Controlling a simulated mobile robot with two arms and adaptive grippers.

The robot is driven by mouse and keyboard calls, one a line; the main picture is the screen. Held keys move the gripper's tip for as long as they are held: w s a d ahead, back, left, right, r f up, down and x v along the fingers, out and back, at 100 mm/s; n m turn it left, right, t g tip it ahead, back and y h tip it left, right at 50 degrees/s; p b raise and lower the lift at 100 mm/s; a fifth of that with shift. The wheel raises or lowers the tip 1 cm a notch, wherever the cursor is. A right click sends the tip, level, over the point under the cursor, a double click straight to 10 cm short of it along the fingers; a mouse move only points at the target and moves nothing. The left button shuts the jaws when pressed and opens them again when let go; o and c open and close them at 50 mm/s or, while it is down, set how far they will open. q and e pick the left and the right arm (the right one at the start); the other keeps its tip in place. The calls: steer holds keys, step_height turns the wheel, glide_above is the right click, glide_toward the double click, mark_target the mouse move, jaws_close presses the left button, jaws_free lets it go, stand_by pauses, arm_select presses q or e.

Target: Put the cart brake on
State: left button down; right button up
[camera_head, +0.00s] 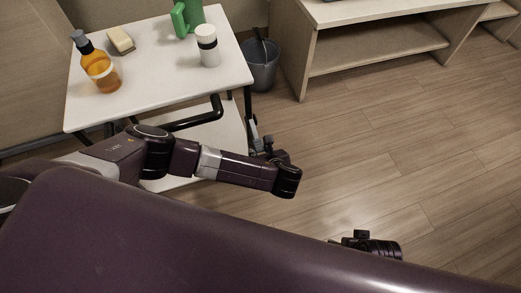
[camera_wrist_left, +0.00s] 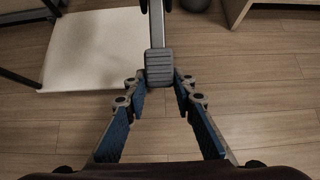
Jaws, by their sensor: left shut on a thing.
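The cart (camera_head: 160,75) has a white top and a lower white shelf (camera_head: 215,140), which also shows in the wrist view (camera_wrist_left: 92,50). Its brake pedal (camera_wrist_left: 159,67) is a dark grey ribbed pad on a grey metal lever (camera_wrist_left: 157,25). In the head view, the lever (camera_head: 252,127) shows by the cart's near right leg, and the pad is hard to make out. My left gripper (camera_head: 262,148) is low at that corner. In the wrist view, its blue-sided fingers (camera_wrist_left: 159,80) are on either side of the pad, shut on it.
The cart top carries an amber pump bottle (camera_head: 101,72), a sponge-like block (camera_head: 121,41), a green container (camera_head: 187,17) and a white jar (camera_head: 208,48). A grey bin (camera_head: 262,65) stands behind the cart. A wooden shelf unit (camera_head: 375,55) is at the back. The floor right is clear.

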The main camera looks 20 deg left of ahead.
arm_select(q)
steer(key=c, duration=1.6)
jaws_free()
steer(key=v, duration=1.2)
